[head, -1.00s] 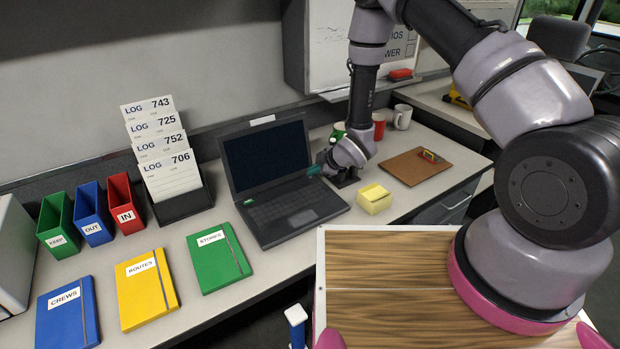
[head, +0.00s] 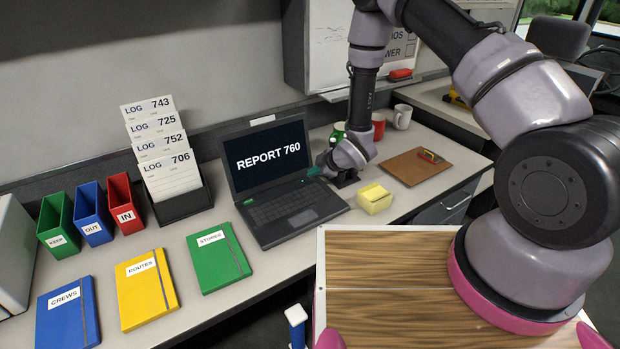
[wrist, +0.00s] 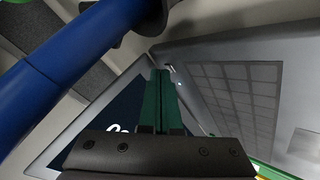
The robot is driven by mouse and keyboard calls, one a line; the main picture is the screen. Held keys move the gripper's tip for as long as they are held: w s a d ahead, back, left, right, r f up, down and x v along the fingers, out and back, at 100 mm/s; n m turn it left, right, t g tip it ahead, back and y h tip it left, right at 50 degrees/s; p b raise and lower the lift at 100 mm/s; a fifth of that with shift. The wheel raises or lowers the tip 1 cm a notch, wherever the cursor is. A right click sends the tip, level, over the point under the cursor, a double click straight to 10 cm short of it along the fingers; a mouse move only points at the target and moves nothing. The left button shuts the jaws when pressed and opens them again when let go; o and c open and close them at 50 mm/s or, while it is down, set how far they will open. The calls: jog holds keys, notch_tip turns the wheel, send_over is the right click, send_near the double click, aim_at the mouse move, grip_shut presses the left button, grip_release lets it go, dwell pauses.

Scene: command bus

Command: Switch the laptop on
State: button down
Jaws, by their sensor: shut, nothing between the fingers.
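The laptop (head: 285,207) stands open on the desk. Its screen (head: 268,155) is lit and reads "REPORT 760" in white on dark. My gripper (head: 313,171) is shut and empty, with its green fingertips at the right end of the laptop, near the hinge and the upper right of the keyboard. In the wrist view the shut green fingers (wrist: 160,85) point at the strip between the screen (wrist: 122,112) and the keyboard (wrist: 235,95). A small light spot shows beside the fingertips. I cannot tell whether the fingertips touch the laptop.
A yellow box (head: 374,199) stands right of the laptop and a clipboard (head: 415,166) lies beyond it. A red mug (head: 378,127) and white mug (head: 402,117) stand behind. A card rack (head: 183,204) and green notebook (head: 218,258) are to the left.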

jog(key=shift+r, duration=0.75)
jog(key=shift+r, duration=2.5)
